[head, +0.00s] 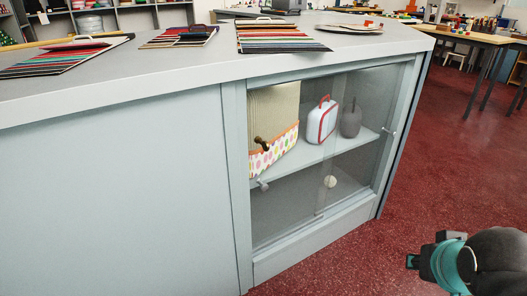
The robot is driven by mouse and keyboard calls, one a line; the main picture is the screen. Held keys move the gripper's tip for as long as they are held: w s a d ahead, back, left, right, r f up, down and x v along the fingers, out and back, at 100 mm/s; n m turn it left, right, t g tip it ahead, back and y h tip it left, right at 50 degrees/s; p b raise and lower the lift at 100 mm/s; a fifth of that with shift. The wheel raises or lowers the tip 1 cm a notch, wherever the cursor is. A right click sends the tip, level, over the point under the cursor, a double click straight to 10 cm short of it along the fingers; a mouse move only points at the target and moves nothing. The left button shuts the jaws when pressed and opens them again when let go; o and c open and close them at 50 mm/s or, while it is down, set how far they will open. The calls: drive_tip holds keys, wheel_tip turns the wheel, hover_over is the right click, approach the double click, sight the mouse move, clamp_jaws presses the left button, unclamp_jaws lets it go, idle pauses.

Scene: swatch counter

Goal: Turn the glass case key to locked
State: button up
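The glass case (345,190) is set into the front of a pale grey counter, with glass panels that look closed. A small silver fitting (262,184) sits low at the left of the glass, and a brown knob-like piece (261,143) shows above it. Another small pale fitting (390,132) is on the right frame. I cannot tell which of these is the key or how it is turned. My gripper (413,261) shows only as dark parts beyond the teal ring of my arm at lower right, apart from the case. Its fingers cannot be made out.
Inside the case are a polka-dot trimmed item (272,153), a white box with red edges (321,121) and a dark grey object (351,119). Swatch cards (280,37) lie on the countertop (200,62). Red floor (440,150) is open to the right; a table (470,36) stands behind.

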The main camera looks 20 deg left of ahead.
drive_tip(key=w+a+n+t, duration=0.1)
drive_tip(key=w+a+t, duration=0.15)
drive_tip(key=w, duration=0.55)
drive_tip(key=n+t+y+b, duration=0.25)
drive_tip(key=n+y, duration=0.65)
drive_tip(key=y, duration=0.5)
approach(267, 144)
drive_tip(key=shift+g, duration=0.4)
drive_tip(key=b+x, duration=0.1)
drive_tip(key=x, duration=0.9)
drive_tip(key=shift+w+r, duration=0.15)
drive_tip(key=shift+w, duration=0.05)
clamp_jaws()
